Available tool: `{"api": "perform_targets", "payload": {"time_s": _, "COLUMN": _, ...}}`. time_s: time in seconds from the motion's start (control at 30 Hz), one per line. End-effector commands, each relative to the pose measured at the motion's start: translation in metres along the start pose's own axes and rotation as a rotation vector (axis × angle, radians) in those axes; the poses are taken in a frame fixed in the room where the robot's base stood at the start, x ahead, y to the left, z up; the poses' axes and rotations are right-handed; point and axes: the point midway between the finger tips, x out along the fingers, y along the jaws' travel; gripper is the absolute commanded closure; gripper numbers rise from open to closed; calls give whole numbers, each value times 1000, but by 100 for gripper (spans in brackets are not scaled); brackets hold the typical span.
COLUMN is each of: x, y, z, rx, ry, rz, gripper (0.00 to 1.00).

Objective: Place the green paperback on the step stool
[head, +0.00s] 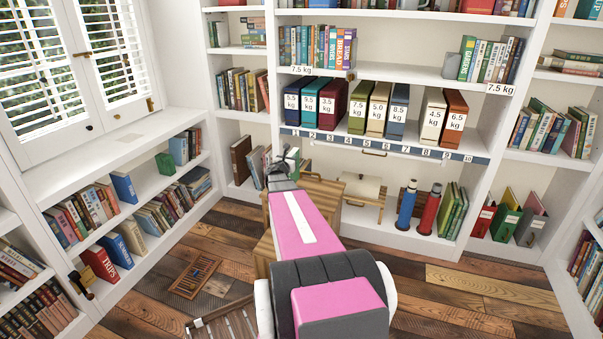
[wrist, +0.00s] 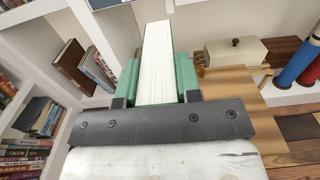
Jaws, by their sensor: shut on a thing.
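The green paperback (wrist: 153,62) is between the fingers of my gripper (wrist: 155,85) in the wrist view, its white page edges facing the camera and green showing on both sides. In the head view my gripper (head: 282,172) is at the far end of my pink arm, and the book is small and mostly hidden there. The wooden step stool (head: 323,187) stands behind and below my arm, partly hidden by it. Its light wooden top (wrist: 237,90) shows right of the book in the wrist view. I cannot tell the height gap between book and stool.
A small wooden stand with a cream box (head: 362,187) is right of the stool. Blue (head: 407,205) and red (head: 430,208) cylinders stand on the bottom shelf. Bookshelves close in on both sides. A slatted crate (head: 228,327) and a brown grate (head: 195,275) lie on the floor.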

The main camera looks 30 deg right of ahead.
Motion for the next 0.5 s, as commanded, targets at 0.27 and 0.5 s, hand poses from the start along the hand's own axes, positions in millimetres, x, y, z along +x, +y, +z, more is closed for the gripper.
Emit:
{"api": "perform_targets", "payload": {"time_s": 0.27, "x": 35, "y": -30, "z": -28, "rx": -1, "ry": -1, "rz": -1, "gripper": 100}}
{"api": "perform_targets", "payload": {"time_s": 0.5, "x": 40, "y": -35, "z": -37, "rx": -1, "ry": 0, "rz": 0, "gripper": 100}}
